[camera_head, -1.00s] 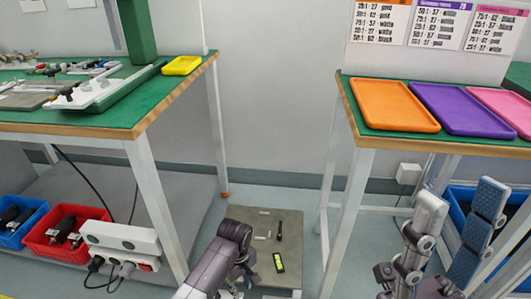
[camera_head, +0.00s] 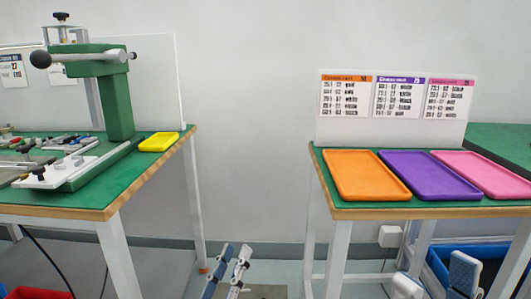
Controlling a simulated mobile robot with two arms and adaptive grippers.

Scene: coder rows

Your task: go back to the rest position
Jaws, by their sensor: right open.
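My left gripper (camera_head: 237,248) shows at the bottom centre of the head view, in the gap between the two tables. Its two slim fingers point up, close to each other, and I see nothing between them. From this angle I cannot tell how far apart they are. My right gripper (camera_head: 436,268) is at the bottom right, in front of the right table's legs. Its two pale fingers stand well apart, open and empty. The lower parts of both grippers and arms are cut off by the picture's bottom edge.
The left green-topped table (camera_head: 150,171) carries a green press (camera_head: 118,100), a yellow tray (camera_head: 159,142) and small parts. The right table (camera_head: 335,208) holds an orange tray (camera_head: 365,175), a purple tray (camera_head: 428,176) and a pink tray (camera_head: 484,175). A blue crate (camera_head: 470,257) stands below.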

